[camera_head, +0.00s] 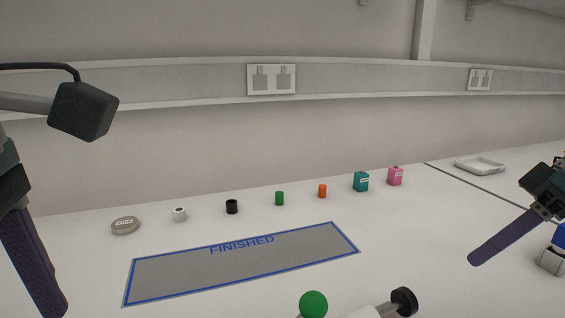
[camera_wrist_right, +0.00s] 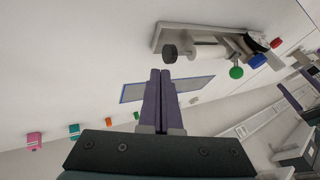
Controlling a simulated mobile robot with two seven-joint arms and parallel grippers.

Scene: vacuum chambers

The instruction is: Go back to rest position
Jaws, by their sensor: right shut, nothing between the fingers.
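My right gripper (camera_head: 475,258) hangs over the right part of the white table, its purple fingers pointing down-left. In the right wrist view its fingers (camera_wrist_right: 161,75) are pressed together with nothing between them. My left gripper (camera_head: 48,312) is at the left edge of the head view; one purple finger shows, and its opening cannot be judged. The vacuum chamber assembly shows a green ball knob (camera_head: 313,304) and a black knob (camera_head: 404,300) at the bottom edge of the head view. Its grey base (camera_wrist_right: 188,30) is in the right wrist view, apart from my fingers.
A grey mat marked FINISHED (camera_head: 250,267) lies empty mid-table. A white tray (camera_head: 480,166) lies at the far right.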

